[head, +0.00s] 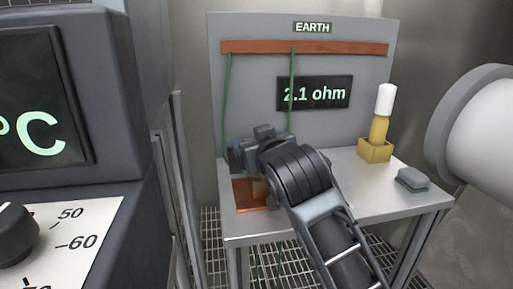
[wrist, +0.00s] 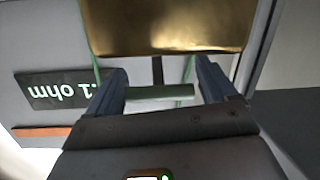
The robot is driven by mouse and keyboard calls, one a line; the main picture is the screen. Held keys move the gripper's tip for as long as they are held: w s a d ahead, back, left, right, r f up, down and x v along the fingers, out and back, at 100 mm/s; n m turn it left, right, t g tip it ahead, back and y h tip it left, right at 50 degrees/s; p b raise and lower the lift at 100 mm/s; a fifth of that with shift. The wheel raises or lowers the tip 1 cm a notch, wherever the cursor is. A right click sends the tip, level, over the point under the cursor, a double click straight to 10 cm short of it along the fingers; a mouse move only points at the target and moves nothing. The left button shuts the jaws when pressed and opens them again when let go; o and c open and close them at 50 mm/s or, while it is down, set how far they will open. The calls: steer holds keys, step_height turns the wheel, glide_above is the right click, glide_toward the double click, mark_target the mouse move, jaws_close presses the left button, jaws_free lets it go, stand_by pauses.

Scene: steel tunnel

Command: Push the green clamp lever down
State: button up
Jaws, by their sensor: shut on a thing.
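The green clamp lever (wrist: 160,92) shows in the wrist view as a green bar running across between the two fingers of my gripper (wrist: 161,88). The fingers are shut on it, one at each end. A brass-coloured block (wrist: 165,25) fills the top of the wrist view beyond the fingers. In the head view my gripper (head: 250,153) is at the left part of the bench, above a copper plate (head: 246,193). My gripper and arm hide the lever and most of the clamp there.
A grey EARTH panel (head: 250,85) stands behind, with a copper bar (head: 265,47), green wires and a 2.1 ohm display (head: 314,93). A yellow holder (head: 375,151) with a white-topped item and a grey pad (head: 411,180) occupy the right of the bench (head: 345,200).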

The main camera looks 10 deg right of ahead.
steer(key=shift+f, duration=0.2)
stand_by(0.3)
steer(key=o, duration=1.3)
steer(key=shift+s, duration=0.1)
steer(key=shift+r, duration=0.1)
step_height(320, 180, up, 5)
steer(key=shift+f+p, duration=0.15)
steer(key=shift+p, duration=0.2)
steer(key=s+d+r, duration=0.1)
steer(key=d+r, duration=0.1)
steer(key=d, duration=0.1)
steer(key=s+d+r, duration=0.2)
steer(key=d, duration=0.2)
steer(key=s+d+r+p, duration=0.1)
steer(key=d+r, duration=0.1)
steer(key=d, duration=0.1)
steer(key=shift+s+d+r, duration=0.1)
steer(key=shift+s+d, duration=0.25)
steer(key=shift+s, duration=0.05)
